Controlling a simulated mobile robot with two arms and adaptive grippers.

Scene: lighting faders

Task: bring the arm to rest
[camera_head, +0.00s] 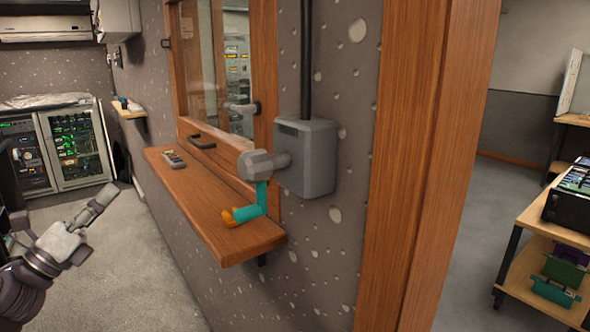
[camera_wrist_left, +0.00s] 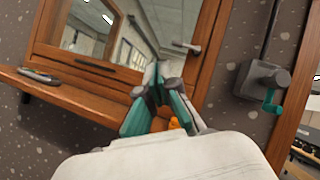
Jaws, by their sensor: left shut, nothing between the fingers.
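My left gripper (camera_head: 106,196) hangs in free air at the lower left of the head view, to the left of the wooden shelf. Its fingers are shut with nothing between them. In the left wrist view the closed fingers (camera_wrist_left: 156,76) point toward the window and shelf, overlapping them in the picture. The gripper is apart from the grey wall box (camera_head: 306,158) and its teal crank (camera_head: 262,200). A bit of orange (camera_wrist_left: 174,123) shows just behind the fingers in the wrist view; I cannot tell what it belongs to. My right gripper is not in view.
The wooden shelf (camera_head: 205,207) sticks out under the window (camera_head: 220,80) and carries a small remote-like device (camera_head: 173,159). A rack cabinet (camera_head: 75,147) stands at the back left. A wooden cart (camera_head: 521,270) stands at right. The floor (camera_head: 125,265) between gripper and shelf is clear.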

